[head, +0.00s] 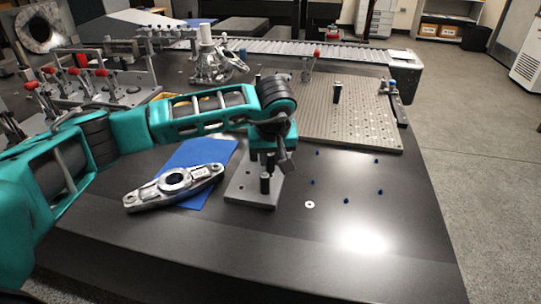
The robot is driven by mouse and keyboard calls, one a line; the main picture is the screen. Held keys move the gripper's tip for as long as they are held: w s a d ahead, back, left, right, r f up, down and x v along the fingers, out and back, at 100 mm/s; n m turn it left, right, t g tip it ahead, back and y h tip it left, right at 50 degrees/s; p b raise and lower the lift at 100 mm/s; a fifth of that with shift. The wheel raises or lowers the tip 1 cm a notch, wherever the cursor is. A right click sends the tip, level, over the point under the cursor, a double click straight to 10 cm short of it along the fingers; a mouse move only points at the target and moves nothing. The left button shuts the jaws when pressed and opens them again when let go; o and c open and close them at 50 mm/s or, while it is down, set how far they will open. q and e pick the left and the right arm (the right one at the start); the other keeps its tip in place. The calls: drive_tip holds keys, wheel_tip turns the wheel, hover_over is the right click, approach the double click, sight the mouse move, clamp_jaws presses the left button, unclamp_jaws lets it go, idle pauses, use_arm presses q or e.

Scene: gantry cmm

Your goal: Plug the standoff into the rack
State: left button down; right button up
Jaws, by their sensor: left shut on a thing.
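The rack (241,192) is a small grey block on the dark table, near the picture's middle. My left arm reaches in from the left, and its gripper (267,167) points down over the right part of the rack. It is shut on a dark standoff (265,184), a short upright cylinder mostly hidden by the fingers. The standoff's lower end is at the rack, but I cannot tell whether it sits in a hole or only stands over it. My right gripper is out of view.
A silver cast arm (174,184) lies partly on a blue mat (207,154) left of the rack. Behind is a perforated plate (355,125) with a dark post (337,92). Small blue pegs (346,201) and a washer (310,204) lie right. Red-handled clamps (102,88) stand left.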

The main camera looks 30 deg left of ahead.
use_arm(q)
drive_tip(key=shift+f+b, duration=0.65)
drive_tip(key=shift+f, duration=0.3)
idle(0.5)
drive_tip(key=c, duration=0.9)
unclamp_jaws()
drive_tip(key=p+v, duration=0.3)
drive_tip(key=v, duration=1)
